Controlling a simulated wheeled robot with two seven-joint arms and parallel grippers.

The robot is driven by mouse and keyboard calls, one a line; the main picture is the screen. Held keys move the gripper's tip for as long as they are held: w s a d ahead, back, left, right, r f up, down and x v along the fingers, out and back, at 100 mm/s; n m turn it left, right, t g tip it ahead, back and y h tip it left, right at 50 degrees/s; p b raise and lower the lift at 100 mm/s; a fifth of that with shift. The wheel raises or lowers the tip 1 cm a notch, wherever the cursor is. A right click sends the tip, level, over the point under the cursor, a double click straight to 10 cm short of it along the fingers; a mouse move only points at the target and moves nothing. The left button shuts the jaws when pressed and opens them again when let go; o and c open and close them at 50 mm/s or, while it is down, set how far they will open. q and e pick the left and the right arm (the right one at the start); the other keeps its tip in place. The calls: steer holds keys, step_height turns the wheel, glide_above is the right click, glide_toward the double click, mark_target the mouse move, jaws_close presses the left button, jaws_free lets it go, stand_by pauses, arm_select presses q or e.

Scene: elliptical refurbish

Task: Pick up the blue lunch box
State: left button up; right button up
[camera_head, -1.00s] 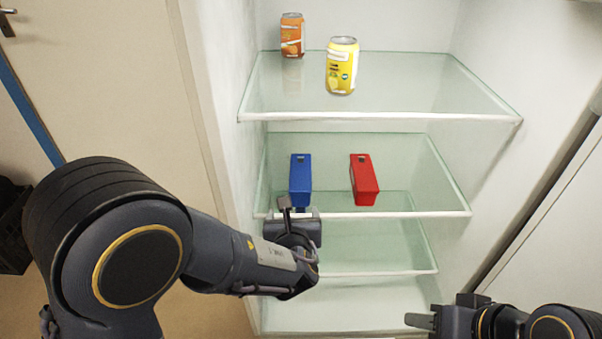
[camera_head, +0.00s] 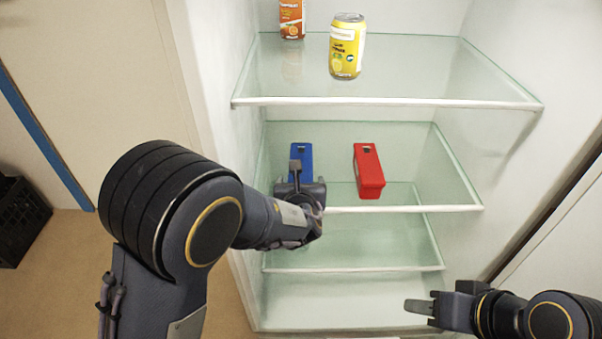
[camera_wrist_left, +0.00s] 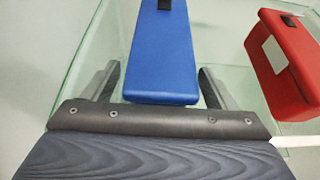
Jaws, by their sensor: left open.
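The blue lunch box (camera_head: 301,153) lies on the middle glass shelf, partly hidden behind my left gripper in the head view. In the left wrist view the blue lunch box (camera_wrist_left: 163,55) shows its long top and near end, with a dark patch on top. My left gripper (camera_head: 299,170) is at the shelf's front edge. In the left wrist view its open fingers (camera_wrist_left: 158,84) stand on either side of the box's near end, with gaps showing on both sides. My right gripper (camera_head: 420,306) is at the lower right, away from the box; its jaw opening is unclear.
A red box (camera_head: 368,172) lies right of the blue one on the same shelf (camera_head: 430,208); it shows in the left wrist view (camera_wrist_left: 285,65). A yellow can (camera_head: 346,47) and an orange can (camera_head: 291,18) stand on the shelf above. Lower shelves look empty.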

arm_select(q)
steer(key=c, duration=1.2)
steer(key=shift+c, duration=0.8)
steer(key=shift+r, duration=0.15)
